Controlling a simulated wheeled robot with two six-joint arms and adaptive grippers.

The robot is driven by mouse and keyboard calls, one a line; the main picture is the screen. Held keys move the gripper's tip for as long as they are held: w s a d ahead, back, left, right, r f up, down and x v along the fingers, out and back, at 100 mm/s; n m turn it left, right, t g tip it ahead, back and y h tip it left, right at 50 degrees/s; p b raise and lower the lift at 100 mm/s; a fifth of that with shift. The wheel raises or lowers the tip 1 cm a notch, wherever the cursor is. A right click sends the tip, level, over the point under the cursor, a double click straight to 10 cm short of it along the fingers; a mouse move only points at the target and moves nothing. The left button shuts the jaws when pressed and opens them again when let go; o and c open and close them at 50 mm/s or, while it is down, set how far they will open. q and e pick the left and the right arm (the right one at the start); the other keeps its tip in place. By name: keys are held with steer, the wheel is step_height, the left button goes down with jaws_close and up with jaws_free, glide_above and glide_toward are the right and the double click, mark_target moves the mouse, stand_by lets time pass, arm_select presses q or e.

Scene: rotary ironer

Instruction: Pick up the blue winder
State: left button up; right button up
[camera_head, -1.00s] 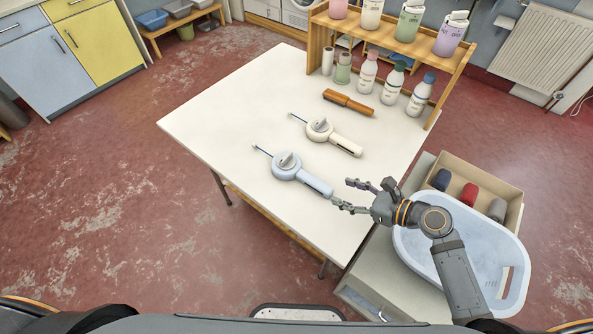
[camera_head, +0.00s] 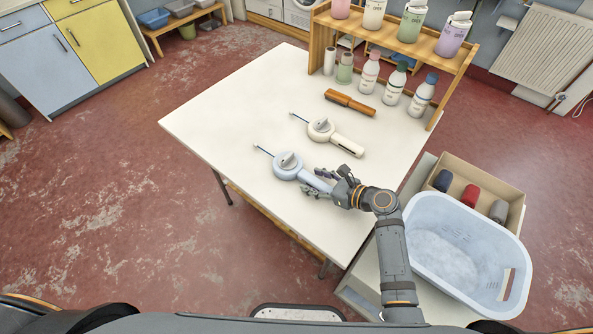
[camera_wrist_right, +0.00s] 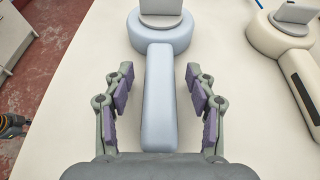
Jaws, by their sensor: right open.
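The blue winder (camera_head: 287,166) lies on the white table, its round head toward the left and its handle toward my right gripper. My right gripper (camera_head: 317,182) is open at the handle end. In the right wrist view the winder's pale blue handle (camera_wrist_right: 159,100) lies between the two open fingers (camera_wrist_right: 158,100), with a gap on each side. The fingers do not appear to touch it. A cream winder (camera_head: 320,130) lies just behind the blue one.
The white table (camera_head: 215,120) has free room at its left. A blue basin (camera_head: 430,220) and a cardboard box (camera_head: 505,182) are at the right.

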steer(key=shift+c, duration=0.9)
steer(key=shift+r, duration=0.1)
jaws_close()
step_height(320, 180, up, 10)
step_height(320, 180, down, 7)
steer(key=shift+f, duration=0.1)
